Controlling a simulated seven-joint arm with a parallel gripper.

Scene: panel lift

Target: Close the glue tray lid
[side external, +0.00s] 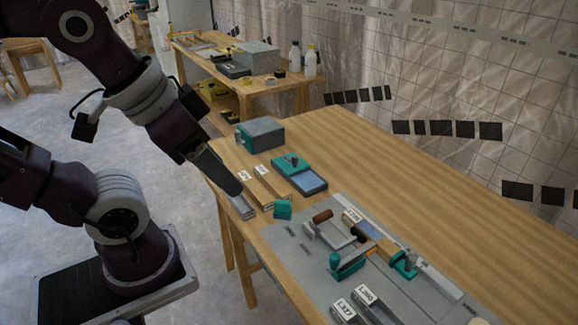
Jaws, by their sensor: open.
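A teal tray (313,190), which I take to be the glue tray, sits on the wooden table near its left edge. Its near part is uncovered and shows a flat blue-grey surface. A teal lid (283,167) with a small dark knob lies over the far part, so the tray is partly open. My gripper (237,188) points down to the left of the tray, above the labelled bars, apart from the lid. It holds nothing that I can see. The gap between its fingers is hard to make out from this side.
A grey box (262,132) with a teal end stands behind the tray. Labelled bars (268,180) lie left of it. A small teal block (283,209) and a grey board (300,262) with clamps and a brown-handled tool lie in front. The table's right side is clear.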

